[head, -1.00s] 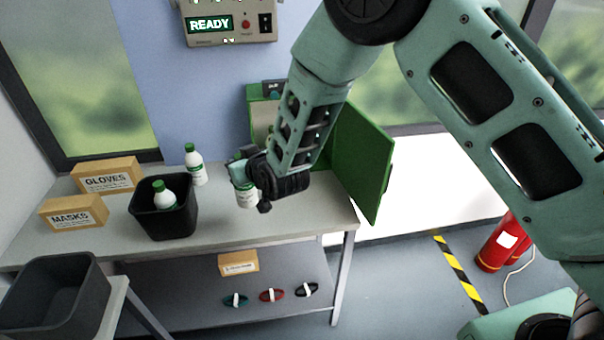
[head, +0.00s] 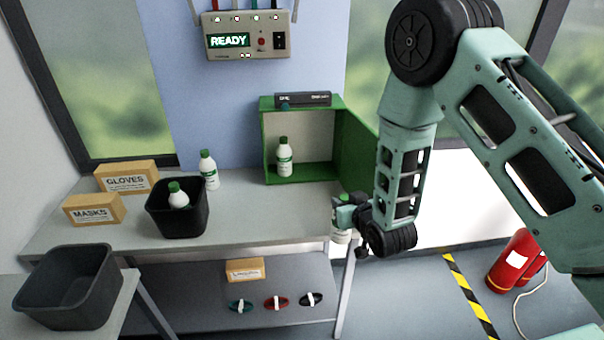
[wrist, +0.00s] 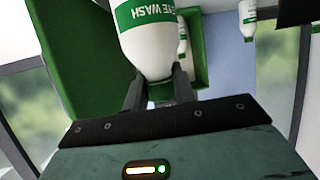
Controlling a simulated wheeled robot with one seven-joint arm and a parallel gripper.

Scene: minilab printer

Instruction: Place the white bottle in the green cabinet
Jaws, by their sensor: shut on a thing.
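My gripper (head: 346,214) is shut on a white bottle (head: 341,237) with a green label, by the table's right end. The held bottle (wrist: 150,45) also shows in the wrist view, its label partly reading "WASH". The green cabinet (head: 264,150) stands at the back of the table, its door (head: 357,155) open to the right. A white bottle with a green cap (head: 284,158) stands upright inside it. Another white bottle (head: 208,172) stands on the table, and one more (head: 178,197) is in a black bin (head: 183,222). My gripper is in front and to the right of the cabinet.
Boxes marked GLOVES (head: 126,177) and MASKS (head: 94,210) sit at the table's left. A grey tub (head: 65,305) is at front left. The tabletop (head: 255,220) before the cabinet is clear. A fire extinguisher (head: 513,260) stands on the floor at right.

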